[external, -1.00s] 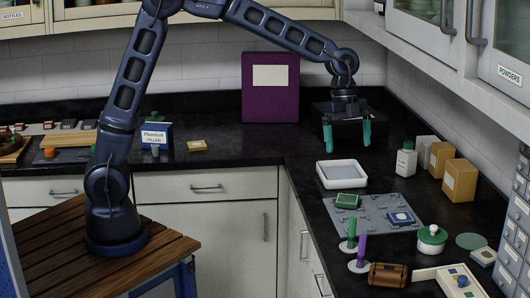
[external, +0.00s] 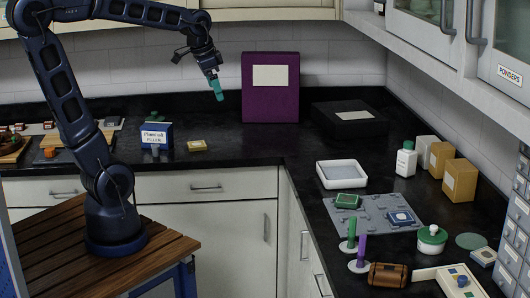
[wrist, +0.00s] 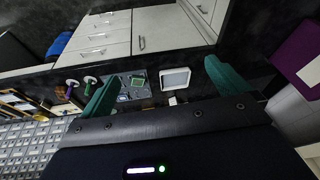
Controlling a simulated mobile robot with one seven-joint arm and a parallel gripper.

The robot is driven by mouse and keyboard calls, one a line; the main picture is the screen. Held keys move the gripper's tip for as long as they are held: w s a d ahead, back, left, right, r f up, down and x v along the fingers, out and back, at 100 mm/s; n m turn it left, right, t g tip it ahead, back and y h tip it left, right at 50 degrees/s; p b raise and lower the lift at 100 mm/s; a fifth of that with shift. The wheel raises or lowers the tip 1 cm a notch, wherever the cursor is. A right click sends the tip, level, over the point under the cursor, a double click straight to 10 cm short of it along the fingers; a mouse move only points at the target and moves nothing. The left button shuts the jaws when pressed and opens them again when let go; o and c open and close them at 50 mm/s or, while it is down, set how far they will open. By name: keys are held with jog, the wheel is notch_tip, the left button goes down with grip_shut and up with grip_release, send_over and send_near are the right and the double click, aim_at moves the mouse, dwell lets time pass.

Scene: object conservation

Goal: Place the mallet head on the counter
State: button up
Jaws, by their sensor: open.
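A brown, banded wooden block that looks like the mallet head (external: 388,275) lies on its side on the dark counter (external: 335,278) at the near right, beside a cream tray. I cannot pick it out clearly in the wrist view. My gripper (external: 217,90) is raised in front of the back wall, left of the purple box and far from the wooden block. In the wrist view its two teal fingers (wrist: 160,78) are spread apart with nothing between them.
A purple box (external: 270,88) and a flat black box (external: 350,118) stand at the back.

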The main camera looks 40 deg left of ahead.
jog(key=s+a+f+n+t+y, duration=0.1)
jog(key=s+a+f+n, duration=0.2)
jog(key=s+a+n, duration=0.4)
jog(key=shift+s+a+f, duration=0.35)
jog(key=shift+s+a, duration=1.6)
jog(key=shift+a, duration=0.1)
